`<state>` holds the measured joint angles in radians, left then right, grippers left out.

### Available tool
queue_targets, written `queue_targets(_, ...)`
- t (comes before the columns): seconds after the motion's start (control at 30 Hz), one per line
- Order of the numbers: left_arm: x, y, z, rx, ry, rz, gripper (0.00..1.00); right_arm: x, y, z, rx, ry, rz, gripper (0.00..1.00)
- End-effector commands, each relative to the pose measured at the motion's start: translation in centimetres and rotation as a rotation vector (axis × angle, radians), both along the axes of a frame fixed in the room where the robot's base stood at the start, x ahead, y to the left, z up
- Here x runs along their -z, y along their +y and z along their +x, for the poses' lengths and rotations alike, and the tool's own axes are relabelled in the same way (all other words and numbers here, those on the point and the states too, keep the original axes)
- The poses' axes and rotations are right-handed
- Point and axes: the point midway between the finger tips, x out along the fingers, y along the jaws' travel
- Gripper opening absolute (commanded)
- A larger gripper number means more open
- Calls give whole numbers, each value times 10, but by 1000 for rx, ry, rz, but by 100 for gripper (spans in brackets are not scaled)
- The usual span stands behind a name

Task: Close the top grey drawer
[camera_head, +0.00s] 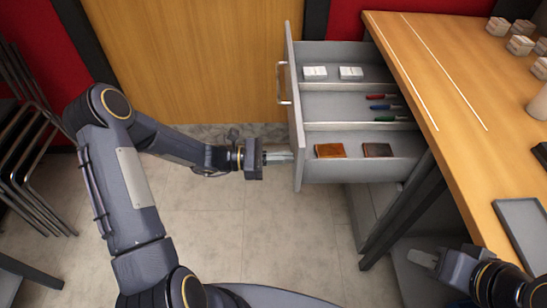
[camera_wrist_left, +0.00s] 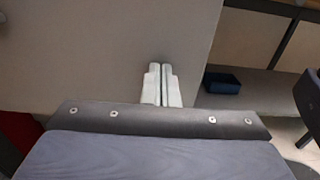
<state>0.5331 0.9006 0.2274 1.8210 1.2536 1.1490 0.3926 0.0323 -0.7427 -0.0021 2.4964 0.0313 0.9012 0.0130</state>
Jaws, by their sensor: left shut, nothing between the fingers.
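The top grey drawer (camera_head: 345,108) is pulled out of the wooden table's left side. Its front panel (camera_head: 296,120) faces left, with a metal handle (camera_head: 282,83) toward the far end. My left gripper (camera_head: 288,156) is shut and empty, with its fingertips at the panel's near part, below the handle in the picture. In the left wrist view the shut fingers (camera_wrist_left: 161,72) point at the plain grey panel (camera_wrist_left: 100,55); I cannot tell whether they touch it. My right gripper (camera_head: 415,257) is beside the table's near edge; its finger gap is unclear.
The drawer holds two white boxes (camera_head: 332,73), several pens (camera_head: 384,107) and two small brown and dark pieces (camera_head: 352,150). The table (camera_head: 455,100) carries small boxes and a grey tray (camera_head: 525,225). Stacked chairs (camera_head: 25,150) stand far left.

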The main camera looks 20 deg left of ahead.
Motion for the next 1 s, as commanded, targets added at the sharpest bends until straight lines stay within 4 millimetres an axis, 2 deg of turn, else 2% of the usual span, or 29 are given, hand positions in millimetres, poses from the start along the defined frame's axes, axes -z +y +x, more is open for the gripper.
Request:
queue_targets(0.7, 3, -189, 52, 6, -1, -3, 0, 29, 0, 0, 0, 0, 0, 33)
queue_targets(1.0, 2, -258, 72, 4, -1, -2, 0, 43, 0, 0, 0, 0, 0, 33)
